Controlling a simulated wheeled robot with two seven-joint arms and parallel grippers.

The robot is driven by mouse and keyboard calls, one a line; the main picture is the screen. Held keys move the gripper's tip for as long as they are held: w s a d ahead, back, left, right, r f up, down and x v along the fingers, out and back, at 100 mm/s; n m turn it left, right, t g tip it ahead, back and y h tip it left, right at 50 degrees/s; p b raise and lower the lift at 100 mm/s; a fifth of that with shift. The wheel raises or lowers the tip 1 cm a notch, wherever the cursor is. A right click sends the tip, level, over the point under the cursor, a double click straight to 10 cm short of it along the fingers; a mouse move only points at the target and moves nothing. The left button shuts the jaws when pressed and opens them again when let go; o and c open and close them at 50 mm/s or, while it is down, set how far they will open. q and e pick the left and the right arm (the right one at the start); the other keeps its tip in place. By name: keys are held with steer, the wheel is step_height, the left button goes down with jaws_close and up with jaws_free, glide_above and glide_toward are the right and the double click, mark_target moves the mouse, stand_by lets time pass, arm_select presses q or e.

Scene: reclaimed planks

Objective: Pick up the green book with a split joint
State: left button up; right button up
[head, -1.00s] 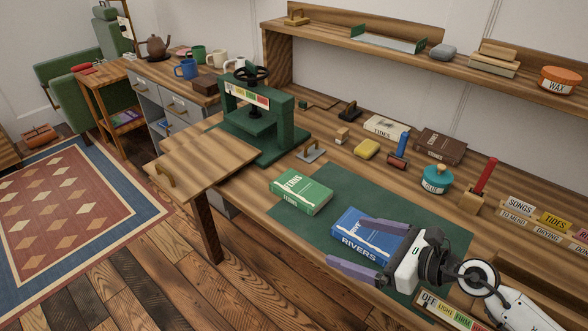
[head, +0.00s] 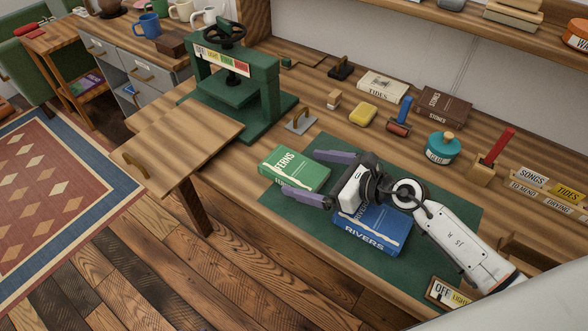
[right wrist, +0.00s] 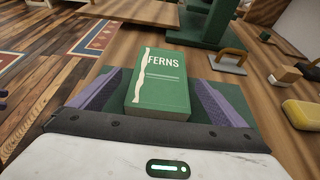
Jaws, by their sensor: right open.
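The green book (head: 294,168), titled FERNS, lies flat at the left end of the dark green mat (head: 448,204). A pale torn strip runs along one edge of its cover; the book also shows in the right wrist view (right wrist: 163,80). My right gripper (head: 314,178) is open, its purple fingers reaching toward the book from the right. In the right wrist view the fingers stand on either side of the book's near end, and I cannot tell whether they touch it.
A blue RIVERS book (head: 372,228) lies on the mat under my right arm. A green press (head: 238,85) stands behind the green book, with a grey wood-handled tool (head: 300,120) nearby. A yellow sponge (head: 362,114) and a teal glue pot (head: 442,147) are further right.

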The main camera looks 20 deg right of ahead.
mark_target(299, 170)
steer(key=shift+x, duration=1.6)
steer(key=c, duration=1.3)
steer(key=shift+r, duration=0.15)
